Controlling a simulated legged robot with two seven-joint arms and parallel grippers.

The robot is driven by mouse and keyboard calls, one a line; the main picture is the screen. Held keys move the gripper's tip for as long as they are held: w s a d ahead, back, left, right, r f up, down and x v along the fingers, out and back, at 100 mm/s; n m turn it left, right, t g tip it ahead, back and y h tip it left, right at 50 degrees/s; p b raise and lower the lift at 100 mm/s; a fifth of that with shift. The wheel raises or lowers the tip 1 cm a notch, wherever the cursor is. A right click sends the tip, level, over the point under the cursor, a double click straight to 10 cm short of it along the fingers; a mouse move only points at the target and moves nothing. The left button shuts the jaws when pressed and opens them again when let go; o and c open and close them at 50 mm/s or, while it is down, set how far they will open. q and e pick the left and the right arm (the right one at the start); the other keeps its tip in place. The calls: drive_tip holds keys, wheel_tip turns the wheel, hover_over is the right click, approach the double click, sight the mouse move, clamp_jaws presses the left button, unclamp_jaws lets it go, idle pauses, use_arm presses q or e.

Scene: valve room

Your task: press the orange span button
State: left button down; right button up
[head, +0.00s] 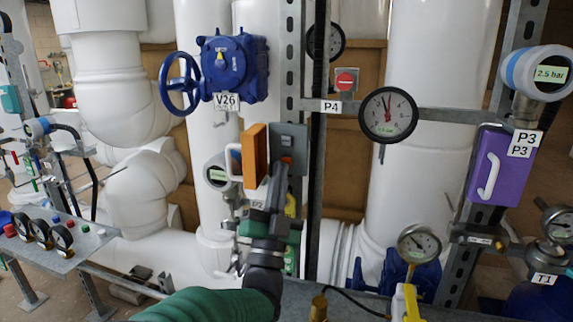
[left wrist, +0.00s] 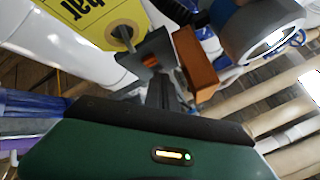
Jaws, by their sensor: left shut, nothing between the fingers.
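The orange button (head: 287,160) sits low on the front of a small grey box (head: 289,137) fixed to the metal upright. My left gripper (head: 280,168) reaches up from below, with its closed fingertips just under the button and partly over it. In the left wrist view the orange button (left wrist: 150,61) shows on the grey box (left wrist: 158,48), and the dark fingers of my left gripper (left wrist: 161,78) point toward it. The fingers hold nothing. I cannot tell whether the tips touch the button. My right gripper is in neither view.
An orange box (head: 254,155) with a white handle stands just left of the grey box. A round transmitter (head: 217,172) is further left. A gauge (head: 388,114) and a purple box (head: 501,167) are to the right. A blue valve (head: 232,68) is above.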

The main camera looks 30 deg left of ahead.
use_arm(q)
drive_tip(key=shift+s+d+b, duration=0.2)
drive_tip(key=shift+s, duration=0.6)
drive_tip(key=shift+s+d+b, duration=0.2)
drive_tip(key=shift+s+b, duration=0.05)
drive_tip(key=shift+s, duration=0.5)
drive_tip(key=shift+s+d+b, duration=0.2)
drive_tip(key=shift+s, duration=0.6)
